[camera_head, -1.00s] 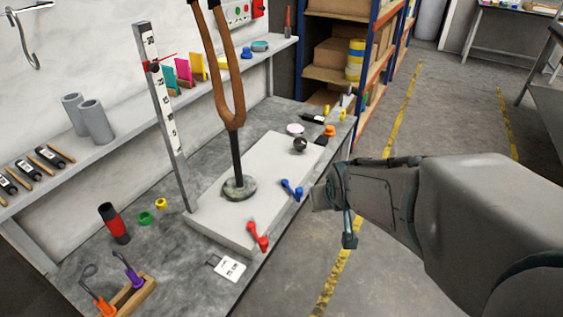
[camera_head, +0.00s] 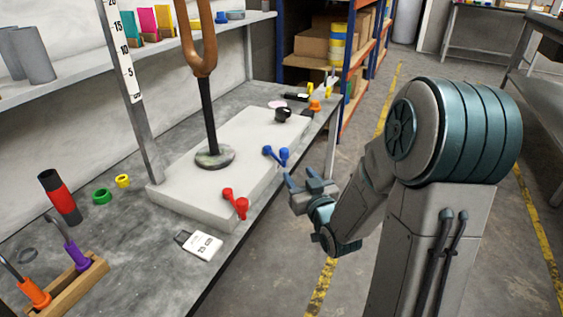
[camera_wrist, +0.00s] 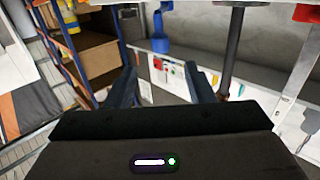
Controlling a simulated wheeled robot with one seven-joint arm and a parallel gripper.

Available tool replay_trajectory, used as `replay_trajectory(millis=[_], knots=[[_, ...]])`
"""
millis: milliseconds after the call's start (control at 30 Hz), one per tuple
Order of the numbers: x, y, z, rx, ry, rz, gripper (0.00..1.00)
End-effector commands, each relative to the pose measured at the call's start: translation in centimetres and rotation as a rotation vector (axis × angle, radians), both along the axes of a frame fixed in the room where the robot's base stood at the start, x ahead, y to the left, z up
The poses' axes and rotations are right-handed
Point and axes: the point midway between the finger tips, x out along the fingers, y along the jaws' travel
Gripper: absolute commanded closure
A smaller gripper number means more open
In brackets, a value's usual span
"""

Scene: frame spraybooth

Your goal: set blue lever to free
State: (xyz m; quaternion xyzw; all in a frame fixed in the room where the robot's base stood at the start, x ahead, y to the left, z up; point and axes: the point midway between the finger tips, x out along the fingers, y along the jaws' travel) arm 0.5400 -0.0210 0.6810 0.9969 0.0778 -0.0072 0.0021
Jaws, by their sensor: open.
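The blue lever (camera_head: 276,155) is on the front side of a pale grey block (camera_head: 165,197), between a red lever (camera_head: 236,203) and a black knob (camera_head: 283,114). My gripper (camera_head: 301,178) is open and empty, just right of and below the blue lever in the head view, with its fingers turned toward the block. A gap seems to remain between them. In the wrist view, the blue lever (camera_wrist: 160,40) shows beyond and above the two spread fingers (camera_wrist: 163,86). The red lever (camera_wrist: 307,13) is at the upper right there. Any position markings by the blue lever are too small to read.
A tall brown fork on a dark stem (camera_head: 207,110) stands on the block. A ruled post (camera_head: 130,70) rises at the block's left. A white card (camera_head: 199,245) and a wooden tool rack (camera_head: 82,285) lie nearer.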

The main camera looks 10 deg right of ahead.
Motion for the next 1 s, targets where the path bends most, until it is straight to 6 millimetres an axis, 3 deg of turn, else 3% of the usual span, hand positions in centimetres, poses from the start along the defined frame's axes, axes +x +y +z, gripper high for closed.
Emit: replay_trajectory(millis=[167,700,1000], knots=[[1.2,0.2,-0.1,0.007,-0.017,0.003,0.52],[11.0,1.8,-0.2,0.006,-0.015,0.002,0.52],[13.5,2.1,-0.1,0.006,-0.014,0.001,0.52]])
